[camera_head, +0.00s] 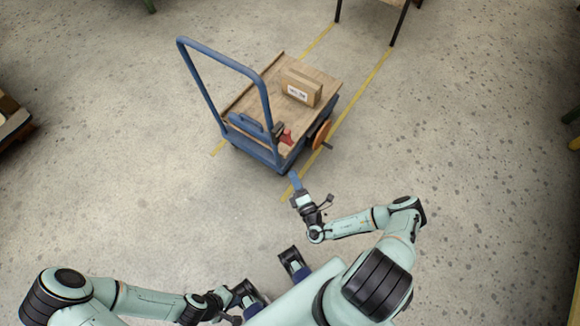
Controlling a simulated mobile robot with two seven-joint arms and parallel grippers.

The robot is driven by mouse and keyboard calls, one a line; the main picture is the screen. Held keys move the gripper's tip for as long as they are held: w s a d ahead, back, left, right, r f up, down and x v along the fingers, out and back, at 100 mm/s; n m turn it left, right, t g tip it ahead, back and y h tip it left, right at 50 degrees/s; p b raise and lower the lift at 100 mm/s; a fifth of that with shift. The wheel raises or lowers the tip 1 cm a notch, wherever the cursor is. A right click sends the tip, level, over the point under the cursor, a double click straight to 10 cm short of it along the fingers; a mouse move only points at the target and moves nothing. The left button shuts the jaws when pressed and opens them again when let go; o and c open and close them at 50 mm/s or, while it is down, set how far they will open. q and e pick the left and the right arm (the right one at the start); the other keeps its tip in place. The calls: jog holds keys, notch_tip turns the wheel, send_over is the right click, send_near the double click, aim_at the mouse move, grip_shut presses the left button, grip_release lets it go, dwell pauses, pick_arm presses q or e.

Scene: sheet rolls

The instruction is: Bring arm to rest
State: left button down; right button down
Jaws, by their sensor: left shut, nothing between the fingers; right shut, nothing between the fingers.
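My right gripper (296,181) is stretched forward over the bare floor, just in front of the near end of the blue trolley (262,152). Its blue fingers are shut and hold nothing. It appears apart from the trolley. My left gripper (240,291) is low at the bottom of the view, close to my body. It is shut and empty, and its fingers are partly hard to tell from the dark and blue parts of my body beside it.
The trolley has a wooden deck and a tall blue handle (222,56). A cardboard box (301,87), a small red item (286,137) and an orange disc (321,134) are on or at it. Yellow lines (365,83) cross the floor. Free floor lies left and right.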

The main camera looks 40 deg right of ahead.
jog(key=shift+s, duration=0.3)
dwell(0.4)
